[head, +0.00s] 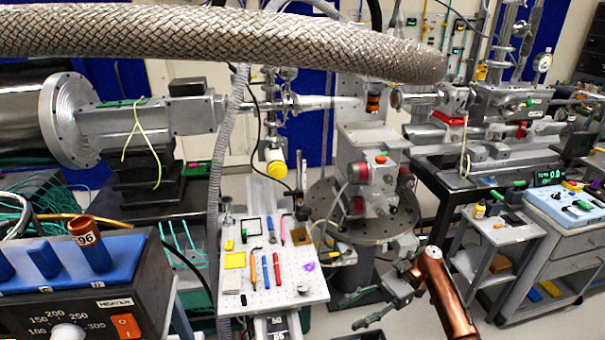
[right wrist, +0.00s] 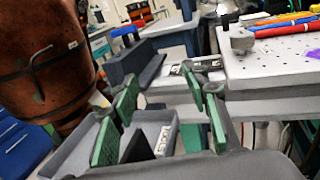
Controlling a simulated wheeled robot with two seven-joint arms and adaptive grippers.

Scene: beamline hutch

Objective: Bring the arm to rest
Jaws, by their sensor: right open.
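My right gripper (head: 362,306) is low in the middle right of the head view, right of the white pegboard bench and above the floor. In the right wrist view its green-padded fingers (right wrist: 163,118) stand wide apart with nothing gripped between them. Beyond and below the fingers a grey tray (right wrist: 68,158) shows, with a black piece and a pale lettered block (right wrist: 166,140) in it. No contact between the fingers and these things is visible. My left gripper is not in view.
The pegboard (head: 268,292) carries pens and small tools; it also shows in the right wrist view (right wrist: 245,66). A braided hose (head: 220,38) crosses the top. A heater box (head: 100,300) stands lower left, a grey cart (head: 500,235) right. Some floor is bare at lower right.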

